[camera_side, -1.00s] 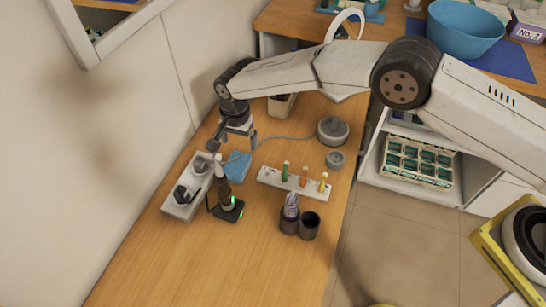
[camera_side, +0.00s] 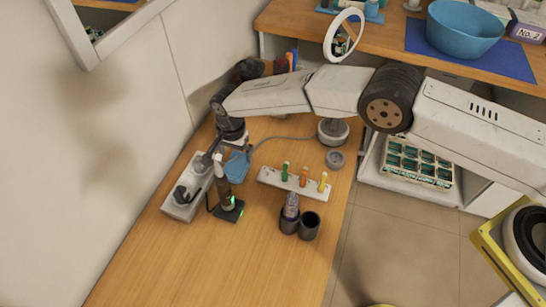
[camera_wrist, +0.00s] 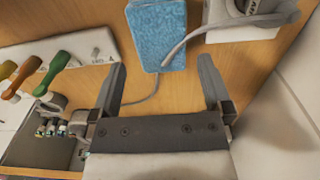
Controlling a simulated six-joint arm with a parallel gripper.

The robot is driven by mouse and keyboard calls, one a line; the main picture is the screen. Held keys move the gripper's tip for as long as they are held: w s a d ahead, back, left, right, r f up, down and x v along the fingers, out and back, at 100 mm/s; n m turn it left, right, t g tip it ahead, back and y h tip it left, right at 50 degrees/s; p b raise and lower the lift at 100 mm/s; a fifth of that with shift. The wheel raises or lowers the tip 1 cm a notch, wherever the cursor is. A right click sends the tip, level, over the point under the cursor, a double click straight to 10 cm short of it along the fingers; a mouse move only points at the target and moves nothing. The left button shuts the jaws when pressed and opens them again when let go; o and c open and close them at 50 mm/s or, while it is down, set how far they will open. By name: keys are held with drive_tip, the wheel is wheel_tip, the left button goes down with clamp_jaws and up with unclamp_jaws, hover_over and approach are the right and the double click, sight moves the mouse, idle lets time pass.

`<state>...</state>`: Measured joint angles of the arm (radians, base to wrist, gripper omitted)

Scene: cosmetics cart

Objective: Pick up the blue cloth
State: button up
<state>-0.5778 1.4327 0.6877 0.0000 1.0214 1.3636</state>
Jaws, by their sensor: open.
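The blue cloth (camera_side: 237,168) lies on the wooden counter beside the grey power strip, partly hidden by my gripper in the side view. In the wrist view the cloth (camera_wrist: 157,30) is a textured light-blue rectangle at the top, cut off by the frame edge. My gripper (camera_side: 229,153) is over the cloth's far end in the side view. In the wrist view my gripper (camera_wrist: 162,64) is open and empty, with one finger on each side of the cloth's near end. I cannot tell whether the fingertips touch the counter.
A power strip (camera_side: 180,208) and a dark bottle (camera_side: 223,188) on a black base stand close to the cloth. A grey cable (camera_wrist: 185,42) crosses near it. A white rack (camera_side: 272,178) with coloured-handled tools and dark cups (camera_side: 309,226) stand right. The front counter is clear.

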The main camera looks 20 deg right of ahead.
sight(236, 164)
drive_tip(key=shift+f, duration=2.55)
drive_tip(key=c, duration=1)
drive_tip(key=shift+r, duration=0.15)
drive_tip(key=shift+r, duration=4.85)
